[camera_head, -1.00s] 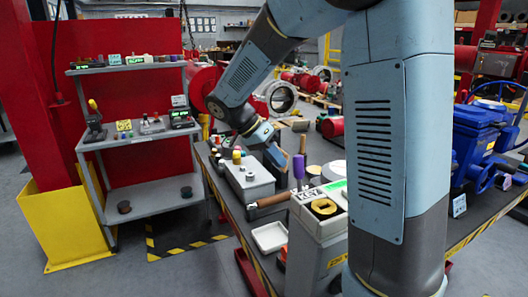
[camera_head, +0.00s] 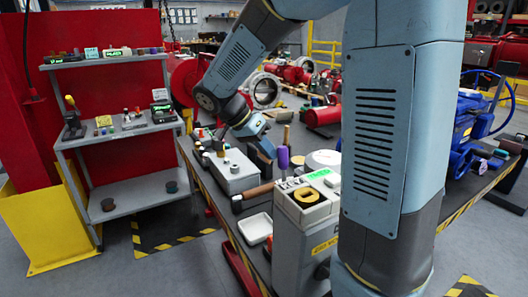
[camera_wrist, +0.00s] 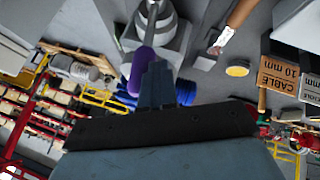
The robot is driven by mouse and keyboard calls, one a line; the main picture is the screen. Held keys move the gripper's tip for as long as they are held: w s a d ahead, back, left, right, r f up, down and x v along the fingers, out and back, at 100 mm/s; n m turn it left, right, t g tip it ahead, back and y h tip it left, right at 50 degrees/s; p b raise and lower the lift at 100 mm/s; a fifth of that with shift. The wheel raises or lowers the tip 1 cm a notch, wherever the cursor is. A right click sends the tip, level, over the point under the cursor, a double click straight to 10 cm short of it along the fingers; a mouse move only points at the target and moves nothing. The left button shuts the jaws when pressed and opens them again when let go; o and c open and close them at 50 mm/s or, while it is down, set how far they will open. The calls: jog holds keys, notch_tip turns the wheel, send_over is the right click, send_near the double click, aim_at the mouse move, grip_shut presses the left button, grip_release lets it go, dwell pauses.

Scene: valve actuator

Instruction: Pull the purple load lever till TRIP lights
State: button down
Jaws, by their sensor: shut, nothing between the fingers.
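The purple load lever (camera_head: 283,158) stands upright in the head view, behind the grey box with the yellow ring. In the wrist view its purple grip (camera_wrist: 140,68) lies just left of and beyond my fingers, running up to a pale round base. My gripper (camera_head: 268,151) is just left of the lever in the head view. In the wrist view my gripper (camera_wrist: 157,68) has its fingers together and empty, overlapping the edge of the lever. I cannot tell whether they touch it. A TRIP light cannot be made out.
The grey box (camera_head: 305,235) with a green display and yellow ring stands in front of the lever. A wooden handle (camera_head: 257,191), a white tray (camera_head: 255,228) and a light grey box (camera_head: 231,173) are to the left. A blue machine (camera_head: 475,135) stands at right.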

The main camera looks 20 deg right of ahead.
jog(key=shift+s+d+r+m+t, duration=0.15)
jog(key=shift+s+t, duration=0.2)
jog(key=shift+s, duration=0.25)
jog(key=shift+s+d+r+m+t, duration=0.1)
jog(key=shift+s+t, duration=0.2)
jog(key=shift+s, duration=0.3)
jog(key=shift+s+d+r+m+t, duration=0.15)
jog(key=shift+s+t, duration=0.2)
jog(key=shift+s, duration=0.25)
jog(key=shift+s+d+f, duration=0.1)
jog(key=shift+s+d, duration=0.05)
jog(key=shift+s, duration=0.7)
jog(key=shift+s+d, duration=0.15)
jog(key=shift+s, duration=0.65)
jog(key=w+a, duration=0.1)
jog(key=w+a+r, duration=0.1)
jog(key=w, duration=0.1)
jog(key=shift+a, duration=0.15)
send_near(283, 159)
jog(key=s+a+r, duration=0.2)
jog(key=a+r, duration=0.1)
jog(key=shift+s, duration=0.25)
